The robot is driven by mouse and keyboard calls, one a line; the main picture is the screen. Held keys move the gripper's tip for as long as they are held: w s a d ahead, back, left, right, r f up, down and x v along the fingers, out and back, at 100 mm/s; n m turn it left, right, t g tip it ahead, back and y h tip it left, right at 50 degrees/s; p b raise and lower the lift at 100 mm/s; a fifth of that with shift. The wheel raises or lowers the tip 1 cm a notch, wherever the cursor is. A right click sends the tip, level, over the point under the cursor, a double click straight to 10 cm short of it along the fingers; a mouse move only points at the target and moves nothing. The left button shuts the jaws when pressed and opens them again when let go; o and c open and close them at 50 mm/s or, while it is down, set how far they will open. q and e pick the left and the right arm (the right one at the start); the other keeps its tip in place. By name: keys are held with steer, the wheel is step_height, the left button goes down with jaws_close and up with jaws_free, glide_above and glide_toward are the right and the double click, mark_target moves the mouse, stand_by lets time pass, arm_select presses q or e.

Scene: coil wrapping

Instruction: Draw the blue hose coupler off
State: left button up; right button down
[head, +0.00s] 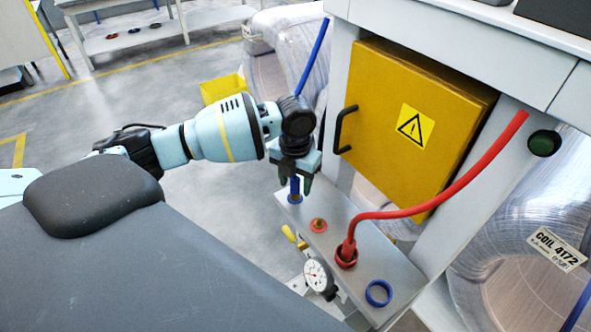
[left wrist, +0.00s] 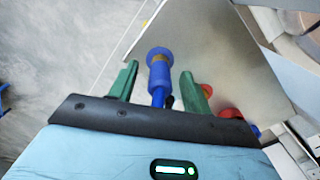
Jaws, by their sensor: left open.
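The blue hose (head: 316,55) rises behind my left wrist. My left gripper (head: 294,181) is over the coupler, its green fingers pointing down on either side of it. In the left wrist view, the coupler (left wrist: 158,73) lies between the open fingers of the left gripper (left wrist: 160,72), with a visible gap on both sides. Its wide collar is at the plate end and the hose runs toward the palm. My right gripper is out of view.
A red port (head: 319,226), a red hose coupler (head: 346,256) and an empty-looking blue ring (head: 378,293) follow along the manifold. A gauge (head: 318,275) and yellow lever (head: 289,234) sit at its near side. A yellow cabinet (head: 408,125) stands close behind.

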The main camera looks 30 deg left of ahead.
arm_select(q)
steer(key=shift+f, duration=1.1)
steer(key=shift+r, duration=0.1)
jaws_close()
